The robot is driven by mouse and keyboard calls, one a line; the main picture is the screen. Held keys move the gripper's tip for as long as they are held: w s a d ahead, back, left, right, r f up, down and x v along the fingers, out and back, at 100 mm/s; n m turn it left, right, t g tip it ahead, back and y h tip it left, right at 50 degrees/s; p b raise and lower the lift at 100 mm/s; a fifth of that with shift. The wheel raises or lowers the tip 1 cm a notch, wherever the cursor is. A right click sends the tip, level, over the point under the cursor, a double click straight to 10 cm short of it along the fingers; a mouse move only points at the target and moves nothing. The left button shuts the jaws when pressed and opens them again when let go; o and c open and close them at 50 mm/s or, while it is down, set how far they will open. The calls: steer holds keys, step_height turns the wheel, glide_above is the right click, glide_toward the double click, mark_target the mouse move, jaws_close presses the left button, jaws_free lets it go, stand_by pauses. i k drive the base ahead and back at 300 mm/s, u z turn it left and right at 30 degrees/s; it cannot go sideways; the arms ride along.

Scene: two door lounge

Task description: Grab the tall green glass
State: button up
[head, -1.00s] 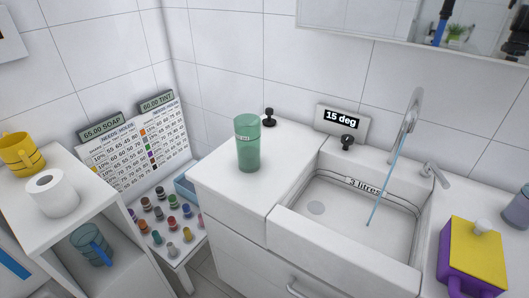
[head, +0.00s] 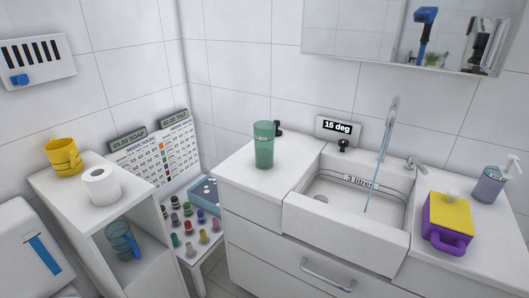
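The tall green glass (head: 263,146) stands upright on the white counter top, to the left of the sink. It is see-through green, and its upper part is a slightly different shade. A small black knob (head: 278,128) stands just behind it. Nothing touches the glass. My gripper is not directly in view; the mirror at the upper right shows a blue and black shape that may be part of me, but I cannot tell.
Water runs from a tap (head: 391,110) into the sink (head: 346,226). A purple and yellow box-shaped dispenser (head: 448,213) and a soap pump bottle (head: 489,184) stand to the right. A white shelf (head: 48,187) holds a yellow mug (head: 63,157) and a paper roll (head: 102,186). Small bottles fill a low table at left.

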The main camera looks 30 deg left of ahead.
mark_target(263, 131)
steer(key=z, duration=0.8)
steer(key=i, duration=0.65)
steer(key=u, duration=2.15)
steer(key=i, duration=0.5)
steer(key=u, duration=0.15)
steer(key=k, duration=0.5)
steer(key=u, duration=1.25)
steer(key=i, duration=0.6)
